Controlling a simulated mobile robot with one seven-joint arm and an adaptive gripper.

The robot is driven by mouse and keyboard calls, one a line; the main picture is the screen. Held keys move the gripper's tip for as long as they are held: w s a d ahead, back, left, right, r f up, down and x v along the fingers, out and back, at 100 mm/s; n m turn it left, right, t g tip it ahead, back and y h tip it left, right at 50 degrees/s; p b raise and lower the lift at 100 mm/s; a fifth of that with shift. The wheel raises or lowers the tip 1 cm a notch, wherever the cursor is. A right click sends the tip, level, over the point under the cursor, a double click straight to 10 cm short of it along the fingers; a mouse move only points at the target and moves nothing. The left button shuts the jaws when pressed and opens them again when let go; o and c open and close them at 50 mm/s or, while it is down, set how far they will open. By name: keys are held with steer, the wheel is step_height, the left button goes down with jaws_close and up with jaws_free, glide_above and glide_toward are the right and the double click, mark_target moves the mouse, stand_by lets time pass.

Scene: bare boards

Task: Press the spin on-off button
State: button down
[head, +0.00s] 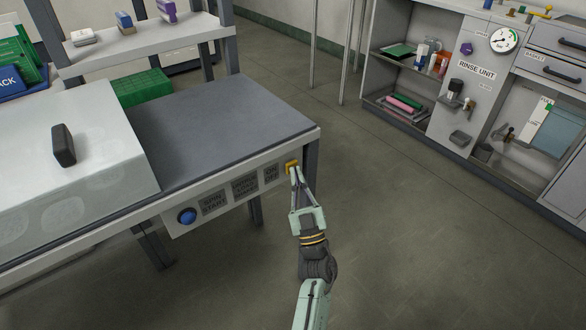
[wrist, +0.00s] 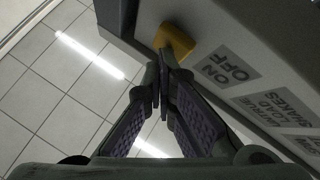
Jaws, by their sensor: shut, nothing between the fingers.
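The yellow on-off button (head: 291,166) sits at the right end of the grey machine's front panel (head: 230,190), beside a label (head: 271,173) reading ON OFF. In the wrist view the yellow button (wrist: 178,38) stands out from the panel, next to the ON OFF label (wrist: 229,70). My gripper (head: 297,171) is shut and empty, its fingertips at the button's front. In the wrist view my gripper (wrist: 162,60) overlaps the button's lower left edge. I cannot tell whether the tips touch it or whether it is pressed in.
A blue button (head: 187,216) sits further left on the same panel, beside a spin start label (head: 213,204). The dark machine top (head: 215,130) is bare. A rinse unit (head: 470,75) and shelves stand at the back right. The floor (head: 410,210) right of my arm is clear.

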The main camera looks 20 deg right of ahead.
steer(key=s+d+p, duration=0.1)
steer(key=s+d, duration=0.1)
steer(key=s, duration=0.3)
steer(key=shift+s+p, duration=0.3)
steer(key=shift+s, duration=0.05)
stand_by(2.5)
